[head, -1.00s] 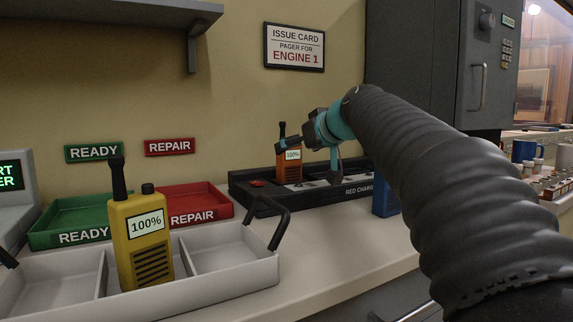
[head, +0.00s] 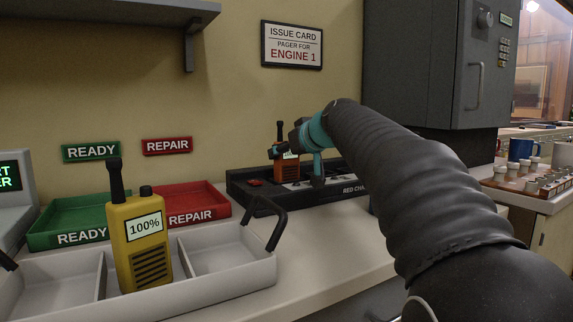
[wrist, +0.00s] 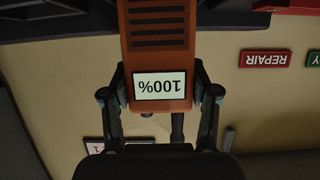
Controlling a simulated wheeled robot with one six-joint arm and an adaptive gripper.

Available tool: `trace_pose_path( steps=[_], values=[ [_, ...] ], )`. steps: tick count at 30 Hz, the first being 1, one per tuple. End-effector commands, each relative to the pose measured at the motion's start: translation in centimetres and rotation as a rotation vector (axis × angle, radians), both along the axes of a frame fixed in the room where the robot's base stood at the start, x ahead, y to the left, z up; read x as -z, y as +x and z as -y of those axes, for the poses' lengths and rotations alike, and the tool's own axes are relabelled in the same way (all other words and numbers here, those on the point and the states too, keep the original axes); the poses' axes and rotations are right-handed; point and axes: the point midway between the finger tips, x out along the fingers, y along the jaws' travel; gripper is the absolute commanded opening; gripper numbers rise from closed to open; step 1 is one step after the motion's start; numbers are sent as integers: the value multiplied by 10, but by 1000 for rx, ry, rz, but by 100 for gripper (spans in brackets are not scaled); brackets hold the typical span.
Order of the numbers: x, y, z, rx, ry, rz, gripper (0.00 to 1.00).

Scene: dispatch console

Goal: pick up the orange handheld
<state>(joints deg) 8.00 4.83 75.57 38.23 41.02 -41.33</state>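The orange handheld (head: 287,168) stands upright in the black charger (head: 240,190) at the back of the counter, its dark antenna up and its screen partly covered by my gripper. In the wrist view the handheld (wrist: 160,45) appears upside down, with a screen reading 100% and dark slots. My gripper (wrist: 160,75) has one finger on each side of its body, close to the edges near the screen. Whether the fingers press on it or stand slightly apart cannot be made out. In the head view my gripper (head: 297,140) is at the handheld's upper part.
A yellow handheld (head: 140,240) stands in a light grey divided tray (head: 225,287) with black handles. Green READY (head: 50,240) and red REPAIR (head: 215,212) trays lie behind it. A grey cabinet (head: 420,70) stands behind my arm, and a shelf (head: 120,14) hangs above left.

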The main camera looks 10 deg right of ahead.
Motion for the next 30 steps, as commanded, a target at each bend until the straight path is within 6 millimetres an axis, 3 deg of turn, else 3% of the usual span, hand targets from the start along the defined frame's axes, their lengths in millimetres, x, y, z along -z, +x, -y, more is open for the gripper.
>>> trace_pose_path(
  steps=[2,14,30],
  values=[
    [0,0,0,0,0,-1,13],
    [-10,0,0,-1,-1,2,13],
    [-89,1,0,-1,-1,3,13]
  ],
)
